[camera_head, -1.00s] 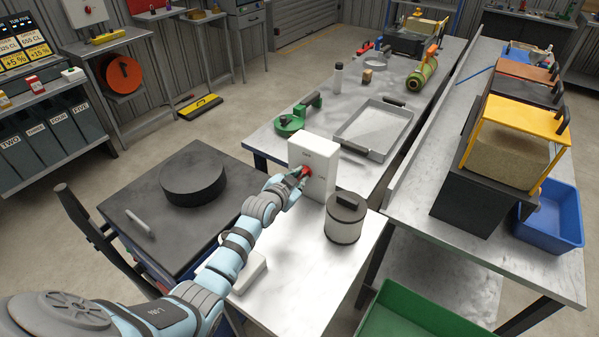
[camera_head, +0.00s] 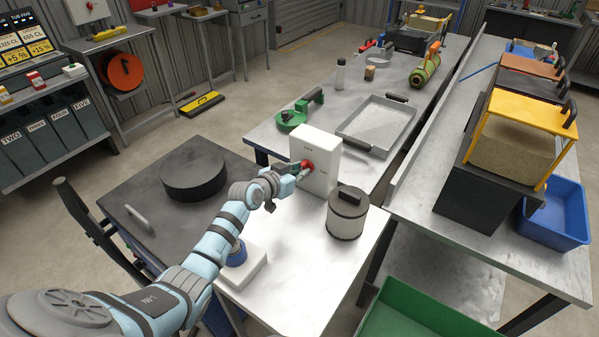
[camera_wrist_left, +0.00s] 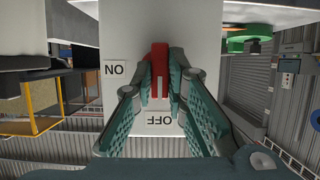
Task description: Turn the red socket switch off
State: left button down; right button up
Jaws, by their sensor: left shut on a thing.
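The red socket switch (camera_head: 307,165) is a red knob on the front of an upright white box (camera_head: 318,147). My left gripper (camera_head: 290,170) reaches it from the left. In the left wrist view the red knob (camera_wrist_left: 159,70) stands upright between the two green fingers (camera_wrist_left: 160,85), which are shut on its sides. Its near end lines up with the OFF label (camera_wrist_left: 160,118), which appears upside down. The ON label (camera_wrist_left: 114,70) is to the left of the knob. My right gripper is not in view.
A grey canister with a dark lid (camera_head: 348,212) stands close to the right of the white box. A white block with a blue part (camera_head: 245,270) lies beside my forearm. A black disc (camera_head: 193,175) is on the dark cart; a metal tray (camera_head: 377,125) lies behind.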

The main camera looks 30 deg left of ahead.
pick_arm(q)
jog(key=c, duration=1.6)
grip_release()
jog(key=v, duration=0.7)
jog(key=shift+s, duration=0.25)
jog(key=shift+w, duration=0.1)
